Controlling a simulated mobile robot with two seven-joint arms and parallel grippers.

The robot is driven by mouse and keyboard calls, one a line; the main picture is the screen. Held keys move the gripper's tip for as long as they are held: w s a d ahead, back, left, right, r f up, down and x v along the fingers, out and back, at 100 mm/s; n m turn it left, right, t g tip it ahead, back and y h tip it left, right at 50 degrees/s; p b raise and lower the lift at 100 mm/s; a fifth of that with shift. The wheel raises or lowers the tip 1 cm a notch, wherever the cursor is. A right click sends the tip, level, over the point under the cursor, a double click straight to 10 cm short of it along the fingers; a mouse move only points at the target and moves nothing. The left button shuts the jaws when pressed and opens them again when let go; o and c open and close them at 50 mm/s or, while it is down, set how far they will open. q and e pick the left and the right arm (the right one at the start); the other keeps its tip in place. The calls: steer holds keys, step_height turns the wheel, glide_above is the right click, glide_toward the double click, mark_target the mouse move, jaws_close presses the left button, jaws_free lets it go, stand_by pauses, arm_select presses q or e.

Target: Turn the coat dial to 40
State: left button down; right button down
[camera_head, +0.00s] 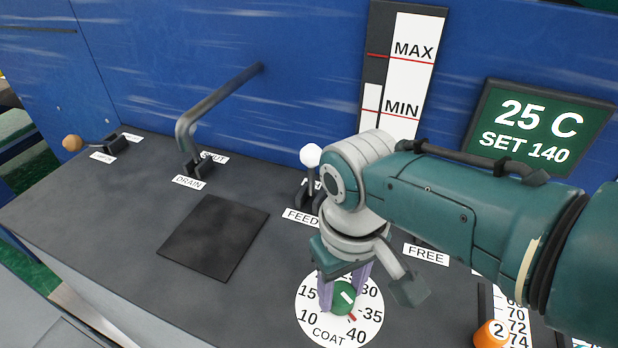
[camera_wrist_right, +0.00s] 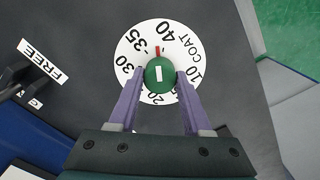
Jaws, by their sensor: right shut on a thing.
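The coat dial (camera_head: 310,327) is a white round plate printed with numbers and COAT, lying on the dark bench top at the lower middle. Its green knob (camera_head: 342,303) has a white bar on top and a red pointer. In the right wrist view the dial (camera_wrist_right: 188,75) shows 35 and 40 beyond the knob (camera_wrist_right: 160,74). The red pointer (camera_wrist_right: 157,51) lies between 35 and 40, nearer 40. My right gripper (camera_head: 345,290) points down with its purple fingers shut on the knob's sides. My left gripper is out of view.
The FEED lever with a white ball (camera_head: 310,155) stands close behind my right wrist. An orange knob (camera_head: 491,334) on a scale is at the lower right. The DRAIN handle (camera_head: 215,110) rises at the left. The display (camera_head: 535,125) reads 25 C, SET 140.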

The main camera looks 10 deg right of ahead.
mark_target(342, 293)
steer(key=shift+r+m, duration=0.1)
steer(key=shift+m, duration=1.2)
steer(key=shift+c, duration=1.7)
jaws_free()
step_height(342, 293, up, 9)
steer(key=p, duration=0.6)
steer(key=shift+r, duration=0.4)
